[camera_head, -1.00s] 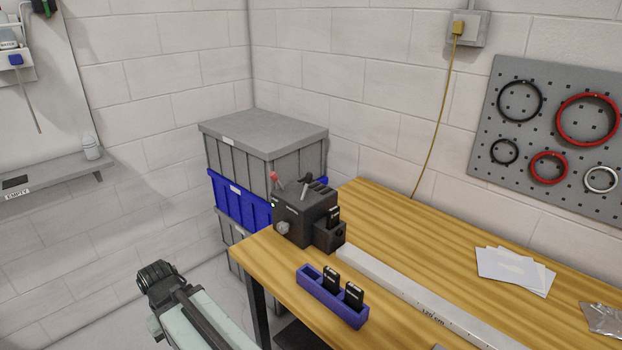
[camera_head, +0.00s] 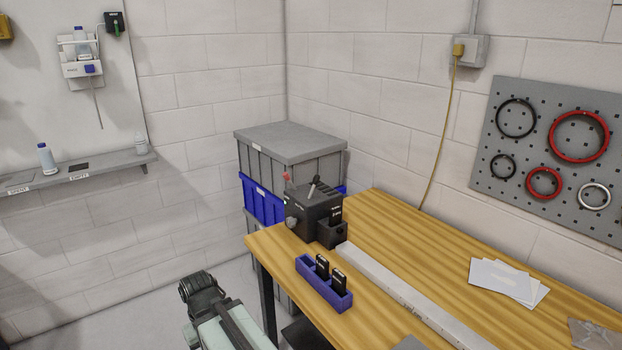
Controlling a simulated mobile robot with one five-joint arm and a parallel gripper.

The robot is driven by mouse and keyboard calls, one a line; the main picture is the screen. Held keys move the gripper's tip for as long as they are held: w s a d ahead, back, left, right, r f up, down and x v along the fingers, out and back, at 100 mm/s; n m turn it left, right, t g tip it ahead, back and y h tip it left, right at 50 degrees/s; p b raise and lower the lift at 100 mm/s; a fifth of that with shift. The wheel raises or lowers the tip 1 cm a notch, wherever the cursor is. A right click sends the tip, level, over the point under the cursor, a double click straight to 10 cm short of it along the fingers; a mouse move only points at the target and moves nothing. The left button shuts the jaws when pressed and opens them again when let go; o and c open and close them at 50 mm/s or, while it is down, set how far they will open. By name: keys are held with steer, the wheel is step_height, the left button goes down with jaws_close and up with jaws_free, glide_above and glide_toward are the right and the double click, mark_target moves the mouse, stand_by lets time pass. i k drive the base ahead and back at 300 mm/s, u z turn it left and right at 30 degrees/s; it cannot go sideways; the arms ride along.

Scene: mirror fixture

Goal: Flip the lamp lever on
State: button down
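My gripper (camera_head: 200,290) is at the bottom, left of the table and apart from the fixture. Its fingers are too unclear to show whether it is open or shut.
A blue holder (camera_head: 323,285) with black cards and a long pale bar (camera_head: 400,290) lie on the wooden table (camera_head: 450,255). Stacked crates (camera_head: 290,155) stand behind the fixture. A wall shelf (camera_head: 100,175) is at left. Floor between shelf and table looks clear.

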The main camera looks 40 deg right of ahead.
mark_target(286, 176)
steer(key=u, duration=0.15)
steer(key=i, duration=0.95)
steer(key=z, duration=0.1)
